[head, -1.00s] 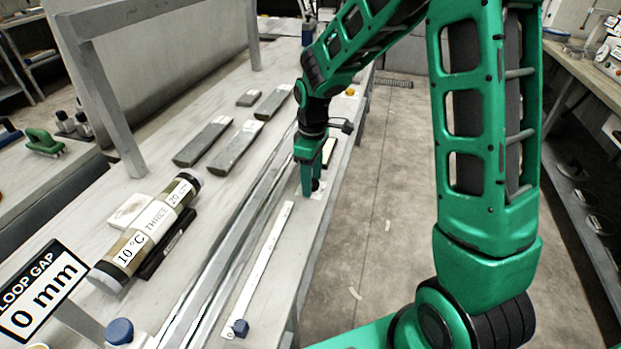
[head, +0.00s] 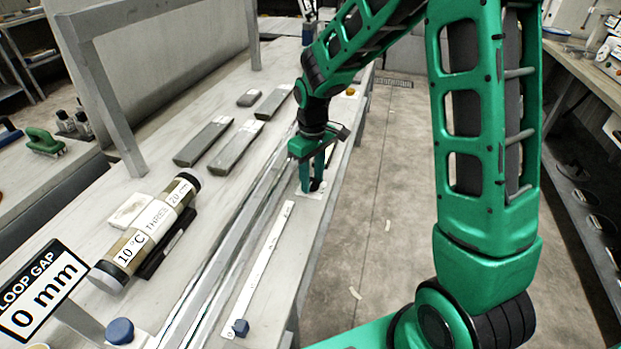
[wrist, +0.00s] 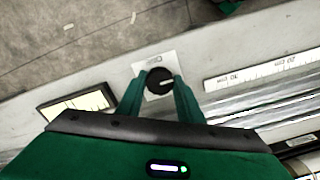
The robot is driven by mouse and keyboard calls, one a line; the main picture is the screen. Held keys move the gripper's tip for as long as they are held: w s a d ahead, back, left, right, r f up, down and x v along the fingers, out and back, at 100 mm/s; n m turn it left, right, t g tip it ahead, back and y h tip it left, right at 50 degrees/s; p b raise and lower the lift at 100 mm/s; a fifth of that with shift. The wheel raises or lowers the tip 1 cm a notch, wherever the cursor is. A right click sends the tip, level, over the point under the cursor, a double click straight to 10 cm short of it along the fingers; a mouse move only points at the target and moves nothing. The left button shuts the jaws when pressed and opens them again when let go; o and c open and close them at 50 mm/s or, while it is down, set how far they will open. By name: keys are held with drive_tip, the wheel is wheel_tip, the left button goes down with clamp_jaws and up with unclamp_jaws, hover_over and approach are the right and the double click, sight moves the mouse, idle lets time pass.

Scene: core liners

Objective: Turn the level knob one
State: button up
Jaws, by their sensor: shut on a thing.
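A round black knob (wrist: 159,82) with a white pointer line sits on a white label plate (wrist: 145,65) on the bench edge, in the wrist view. My gripper (wrist: 157,86) is shut on the knob, with one green finger on each side of it. The pointer line points roughly right in the wrist view. In the head view my gripper (head: 316,187) reaches down to the bench near its right edge, and its fingers hide much of the knob. The print on the label is too small to read.
A white ruler strip (head: 262,262) and metal rails (head: 222,262) run along the bench. A core tube (head: 150,232) labelled "10 °C THREE" lies at left, near a "LOOP GAP 0 mm" sign (head: 42,290). A framed yellowish panel (wrist: 80,104) is beside the knob.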

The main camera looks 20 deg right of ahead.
sight(312, 182)
drive_tip(key=shift+w+m, duration=0.15)
drive_tip(key=shift+m, duration=0.15)
drive_tip(key=o, duration=1.1)
drive_tip(key=shift+c, duration=0.2)
wheel_tip(312, 182, up, 11)
drive_tip(key=shift+d+f, duration=0.1)
drive_tip(key=s+d+r+m, duration=0.3)
drive_tip(key=s+d, duration=0.4)
drive_tip(key=d, duration=0.1)
drive_tip(key=s+d+m, duration=0.4)
drive_tip(key=s, duration=0.8)
drive_tip(key=s+d+m, duration=0.4)
drive_tip(key=s+d, duration=0.1)
drive_tip(key=s, duration=0.7)
drive_tip(key=shift+s+d+f, duration=0.2)
drive_tip(key=shift+s, duration=0.1)
